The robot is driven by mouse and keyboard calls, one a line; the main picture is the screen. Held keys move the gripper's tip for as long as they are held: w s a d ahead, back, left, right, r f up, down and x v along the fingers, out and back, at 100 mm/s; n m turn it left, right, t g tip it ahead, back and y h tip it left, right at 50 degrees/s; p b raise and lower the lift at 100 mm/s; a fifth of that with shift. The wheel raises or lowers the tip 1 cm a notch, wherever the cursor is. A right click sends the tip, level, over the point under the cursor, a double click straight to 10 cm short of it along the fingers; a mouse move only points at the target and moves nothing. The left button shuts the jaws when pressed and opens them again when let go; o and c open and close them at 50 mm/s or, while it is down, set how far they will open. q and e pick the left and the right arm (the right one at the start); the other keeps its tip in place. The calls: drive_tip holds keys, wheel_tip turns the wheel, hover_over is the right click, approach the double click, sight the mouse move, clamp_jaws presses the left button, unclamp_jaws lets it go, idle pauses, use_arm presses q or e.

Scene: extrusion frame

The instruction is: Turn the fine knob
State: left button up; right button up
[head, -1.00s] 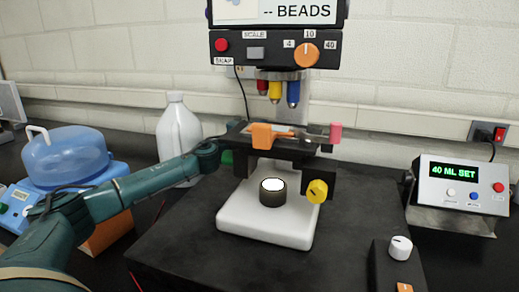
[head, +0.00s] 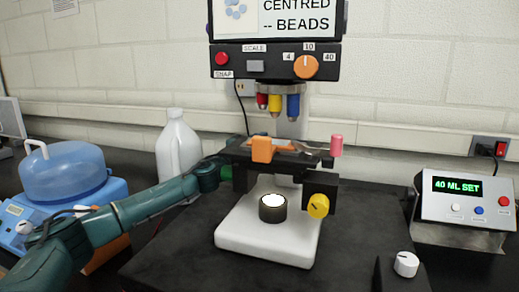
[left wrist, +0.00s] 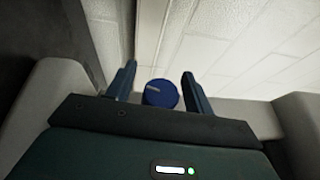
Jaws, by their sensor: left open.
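The microscope (head: 258,248) stands on the bench, with a yellow knob (head: 318,206) low on its right side. In the left wrist view, a round blue knob (left wrist: 160,94) with a pale mark shows between the two fingers of my left gripper (left wrist: 160,82). The fingers are open, with gaps on both sides of the knob. The blue knob is not visible in the head view, and no label shows which knob is the fine one. My right gripper is not in view.
An orange clip (head: 262,149) and a pink knob (head: 336,145) are at the stage. A white jug (head: 178,145) stands behind my left arm. A blue-lidded device (head: 66,172) is at left, a control box (head: 465,192) at right. A white dial (head: 405,264) sits at the front right.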

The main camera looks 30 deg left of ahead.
use_arm(q)
drive_tip(key=s+a+f+b, duration=0.1)
drive_tip(key=s+a+b, duration=0.1)
drive_tip(key=s+b, duration=0.6)
drive_tip(key=s, duration=0.5)
drive_tip(key=shift+f+b, duration=0.2)
drive_tip(key=shift+b, duration=0.2)
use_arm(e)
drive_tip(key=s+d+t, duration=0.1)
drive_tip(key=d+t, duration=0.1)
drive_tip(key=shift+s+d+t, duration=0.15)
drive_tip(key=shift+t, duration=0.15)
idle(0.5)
